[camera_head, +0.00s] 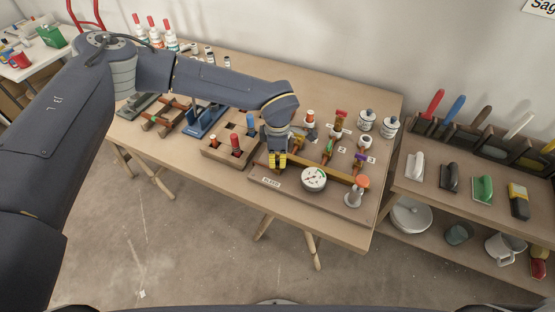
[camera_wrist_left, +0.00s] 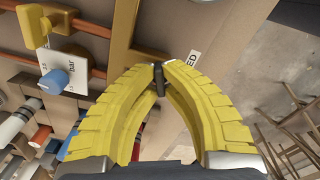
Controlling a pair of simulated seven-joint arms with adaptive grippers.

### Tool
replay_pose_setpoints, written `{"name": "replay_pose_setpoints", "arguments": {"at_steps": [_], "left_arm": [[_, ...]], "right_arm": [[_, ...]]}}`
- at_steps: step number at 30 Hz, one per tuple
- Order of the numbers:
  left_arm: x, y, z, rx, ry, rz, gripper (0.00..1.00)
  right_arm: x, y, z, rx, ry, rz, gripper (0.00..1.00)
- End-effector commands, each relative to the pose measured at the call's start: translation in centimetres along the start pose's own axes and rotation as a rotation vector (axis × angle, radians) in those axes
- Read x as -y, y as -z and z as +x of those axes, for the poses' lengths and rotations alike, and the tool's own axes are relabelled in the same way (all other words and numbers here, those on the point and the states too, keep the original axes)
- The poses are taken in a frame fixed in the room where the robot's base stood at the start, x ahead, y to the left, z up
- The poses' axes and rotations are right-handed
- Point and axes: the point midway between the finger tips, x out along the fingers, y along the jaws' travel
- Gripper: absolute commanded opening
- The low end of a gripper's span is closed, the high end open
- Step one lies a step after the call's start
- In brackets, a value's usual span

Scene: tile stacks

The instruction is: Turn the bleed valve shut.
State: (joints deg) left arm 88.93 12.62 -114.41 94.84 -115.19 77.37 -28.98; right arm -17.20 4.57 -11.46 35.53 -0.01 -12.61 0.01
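The bleed valve's small dark handle (camera_wrist_left: 158,78) shows in the left wrist view, between the tips of the yellow fingers. My left gripper (camera_wrist_left: 160,72) is closed in on it, with a fingertip on each side. In the head view my left gripper (camera_head: 277,162) points down at the left end of the valve board (camera_head: 335,204), just behind the BLEED label (camera_head: 271,181). The gripper hides the valve there. Part of the label also shows in the left wrist view (camera_wrist_left: 193,58). My right gripper is in neither view.
A pressure gauge (camera_head: 313,179) stands close to the right of my left gripper. A brass pipe, several coloured valves and an orange-topped fitting (camera_head: 362,182) fill the board. A wooden block with a red peg (camera_head: 236,145) is to the left. A tool shelf (camera_head: 450,200) stands right.

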Motion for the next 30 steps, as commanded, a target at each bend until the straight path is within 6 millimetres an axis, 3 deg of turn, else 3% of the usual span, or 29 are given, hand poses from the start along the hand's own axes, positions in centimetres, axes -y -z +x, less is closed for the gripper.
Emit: {"name": "replay_pose_setpoints", "arguments": {"at_steps": [15, 30], "left_arm": [[0.04, 0.02, 0.04, -0.001, 0.001, 0.36, 0.0], [0.05, 0.02, 0.08, -0.001, 0.001, 0.454, 0.0]], "right_arm": [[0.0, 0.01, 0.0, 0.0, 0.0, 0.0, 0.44], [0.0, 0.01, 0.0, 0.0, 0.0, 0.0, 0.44]]}}
